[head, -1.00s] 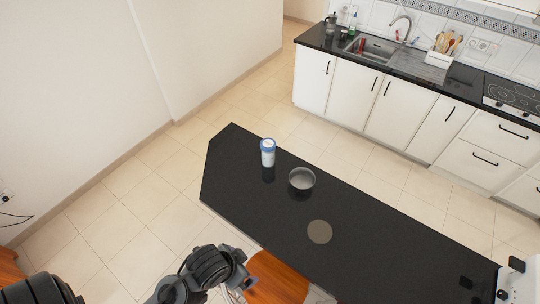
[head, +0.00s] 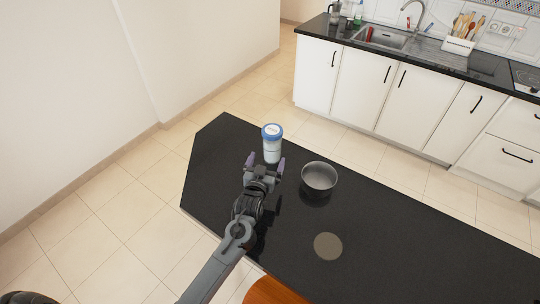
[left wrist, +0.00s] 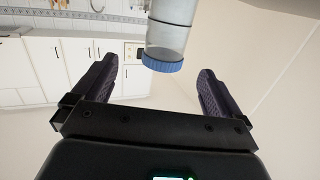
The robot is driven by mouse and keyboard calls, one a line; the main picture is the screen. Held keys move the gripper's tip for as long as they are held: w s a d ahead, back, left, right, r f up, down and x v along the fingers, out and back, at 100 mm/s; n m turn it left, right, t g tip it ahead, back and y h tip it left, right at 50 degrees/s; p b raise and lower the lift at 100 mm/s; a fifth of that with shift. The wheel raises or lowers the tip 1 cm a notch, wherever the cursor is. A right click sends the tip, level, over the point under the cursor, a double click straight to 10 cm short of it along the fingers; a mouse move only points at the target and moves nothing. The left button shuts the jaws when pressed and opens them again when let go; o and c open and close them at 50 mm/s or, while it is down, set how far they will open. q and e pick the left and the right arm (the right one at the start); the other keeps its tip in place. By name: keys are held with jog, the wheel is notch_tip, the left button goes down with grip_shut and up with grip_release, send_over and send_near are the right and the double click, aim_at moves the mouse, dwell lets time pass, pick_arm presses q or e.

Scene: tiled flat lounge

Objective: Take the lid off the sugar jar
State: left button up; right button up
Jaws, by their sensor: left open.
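The sugar jar (head: 272,150) stands upright near the far left end of the black counter. It is a clear and white jar with a blue-rimmed lid (head: 272,131) on top. In the left wrist view the jar (left wrist: 172,28) appears upside down, with its blue lid (left wrist: 162,62) between the fingers but farther out. My left gripper (head: 266,163) is open and empty, on the near side of the jar. Its two purple-grey fingers (left wrist: 158,88) are spread wide and do not visibly touch the jar. My right gripper does not show.
A grey metal bowl (head: 319,178) stands right of the jar, close to my left gripper. A round beige disc (head: 328,246) lies on the black counter (head: 420,245). An orange-brown seat (head: 272,292) is below the near edge. The counter's right part is clear.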

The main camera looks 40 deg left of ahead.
aim_at(270, 144)
pick_arm(q)
jog(key=shift+n+y, duration=0.3)
jog(key=shift+y, duration=0.2)
jog(key=x, duration=0.2)
jog(key=b+x, duration=0.1)
jog(key=x, duration=0.4)
jog(key=shift+w+a+f+b, duration=0.1)
jog(key=shift+a+f+b, duration=0.2)
jog(key=shift+a+b, duration=0.1)
jog(key=shift+r+b+x, duration=0.15)
jog(key=shift+b+x, duration=0.1)
jog(key=shift+x, duration=1.05)
jog(key=shift+r+b+x, duration=0.15)
jog(key=shift+b+x, duration=0.05)
jog(key=shift+x, duration=1.1)
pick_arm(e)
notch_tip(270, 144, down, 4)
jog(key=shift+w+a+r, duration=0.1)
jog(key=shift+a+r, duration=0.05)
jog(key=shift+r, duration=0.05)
pick_arm(q)
jog(key=shift+d, duration=0.1)
jog(key=shift+c, duration=0.5)
jog(key=c, duration=1.4)
jog(key=shift+r, duration=0.1)
jog(key=c, duration=0.3)
